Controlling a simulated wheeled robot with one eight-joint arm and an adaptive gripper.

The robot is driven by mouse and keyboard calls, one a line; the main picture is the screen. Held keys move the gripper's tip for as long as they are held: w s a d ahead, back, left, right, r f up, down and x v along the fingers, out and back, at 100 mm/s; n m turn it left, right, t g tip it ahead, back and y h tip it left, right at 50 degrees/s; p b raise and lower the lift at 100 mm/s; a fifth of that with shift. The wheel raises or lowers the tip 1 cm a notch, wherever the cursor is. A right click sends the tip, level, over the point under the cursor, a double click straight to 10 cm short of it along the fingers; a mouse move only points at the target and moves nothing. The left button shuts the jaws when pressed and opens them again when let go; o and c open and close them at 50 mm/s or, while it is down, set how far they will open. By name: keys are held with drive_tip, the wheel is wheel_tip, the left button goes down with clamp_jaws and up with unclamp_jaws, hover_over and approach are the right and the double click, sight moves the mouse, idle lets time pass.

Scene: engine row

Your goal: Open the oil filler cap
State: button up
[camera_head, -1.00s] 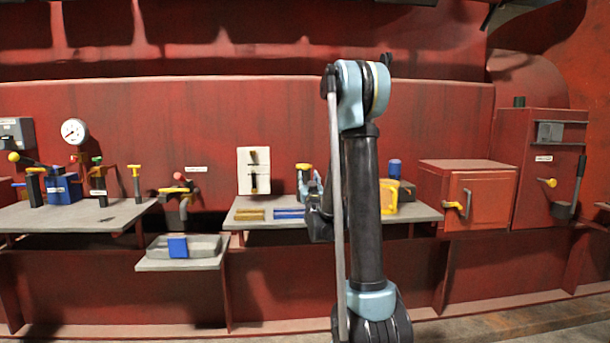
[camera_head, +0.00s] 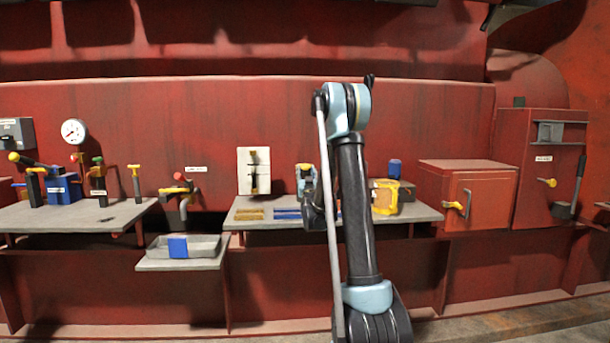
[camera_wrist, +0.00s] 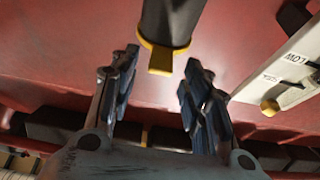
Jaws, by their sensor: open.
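The oil filler cap appears to be the yellow-rimmed top with a yellow tab (camera_wrist: 160,61) on a dark round neck (camera_wrist: 172,20) in the wrist view, where the picture looks upside down. My gripper (camera_wrist: 160,60) is open, with one finger on each side of the yellow tab. Gaps show between the tab and both fingers, and I see no contact. In the head view my gripper (camera_head: 306,184) is over the filler on the middle bench, and only a bit of yellow (camera_head: 308,166) shows there. The neck is mostly hidden behind my gripper in that view.
A white panel (camera_head: 245,172) stands left of my gripper, close by in the wrist view (camera_wrist: 292,75). Bars lie on the bench (camera_head: 425,213) in front. A yellow can (camera_head: 383,198) and a red box (camera_head: 484,195) stand to the right.

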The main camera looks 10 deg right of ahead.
sight(304, 167)
drive_tip(key=shift+w, duration=0.6)
drive_tip(key=shift+w+r, duration=0.2)
drive_tip(key=shift+w, duration=0.45)
clamp_jaws()
